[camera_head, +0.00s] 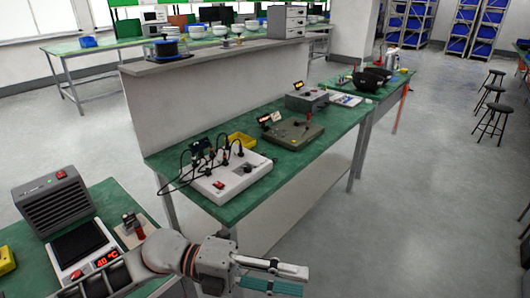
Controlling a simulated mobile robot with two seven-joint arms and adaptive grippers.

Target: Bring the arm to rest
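My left arm comes in from the bottom left and reaches right, low in the head view. Its gripper (283,275) is at the bottom, over the floor in front of the middle green bench. A light grey finger shows along the top. A teal ribbed strip (272,286) lies along its lower side; I cannot tell whether it is held or part of the gripper. The finger gap is not clear. My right gripper is not in view.
A green bench (290,172) carries a white box with cables (228,178), a yellow tray (242,140) and a grey device (293,132). At left, a grey heater-like box (54,203) and a red "40 °C" display (107,259) sit near my arm. Open floor (420,200) lies right.

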